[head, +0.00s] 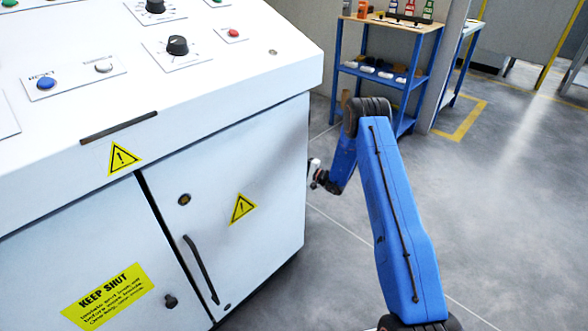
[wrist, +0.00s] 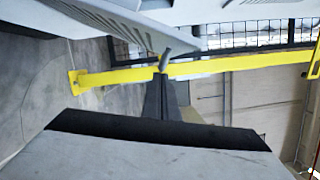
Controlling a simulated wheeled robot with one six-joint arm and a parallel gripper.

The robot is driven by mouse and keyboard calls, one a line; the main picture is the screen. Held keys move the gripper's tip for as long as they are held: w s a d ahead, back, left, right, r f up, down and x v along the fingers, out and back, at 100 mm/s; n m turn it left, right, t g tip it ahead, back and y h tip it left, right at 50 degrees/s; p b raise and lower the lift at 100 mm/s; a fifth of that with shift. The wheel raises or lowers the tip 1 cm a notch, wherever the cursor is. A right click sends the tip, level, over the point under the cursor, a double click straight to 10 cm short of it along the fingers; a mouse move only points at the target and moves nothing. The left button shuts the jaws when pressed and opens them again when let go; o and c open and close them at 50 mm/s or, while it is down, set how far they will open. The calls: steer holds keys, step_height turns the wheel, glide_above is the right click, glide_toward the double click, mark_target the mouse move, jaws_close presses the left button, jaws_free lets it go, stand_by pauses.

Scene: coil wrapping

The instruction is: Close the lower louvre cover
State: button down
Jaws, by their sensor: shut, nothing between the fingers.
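A pale grey panel (wrist: 112,18) with slanted dark slots runs along the top left of the wrist view. It looks like part of a louvre cover, but I cannot tell whether it is the lower one or how far open it stands. My gripper's dark fingers (wrist: 163,85) point up toward it, shut and empty, just below its edge; contact is unclear. In the head view my gripper (head: 315,172) is small, at the right edge of the white cabinet (head: 270,130). The cabinet's right side, beyond that edge, is hidden there.
The cabinet front has closed doors, a black handle (head: 201,270) and a control panel above. A blue shelf trolley (head: 383,75) stands behind my arm. Open grey floor (head: 500,200) lies to the right. A yellow rail (wrist: 115,77) crosses the wrist view's background.

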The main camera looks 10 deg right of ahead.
steer(key=s+a+r+n, duration=0.1)
steer(key=a, duration=0.1)
steer(key=s+a+r+n, duration=0.1)
steer(key=s+a+r, duration=0.1)
steer(key=s+a+r+n+g, duration=0.1)
steer(key=a+n, duration=0.1)
steer(key=shift+s+r+h, duration=0.2)
steer(key=shift+h, duration=0.2)
steer(key=shift+s+a+r, duration=0.3)
steer(key=shift+s+a, duration=0.3)
steer(key=shift+a, duration=0.25)
steer(key=shift+s+a, duration=0.1)
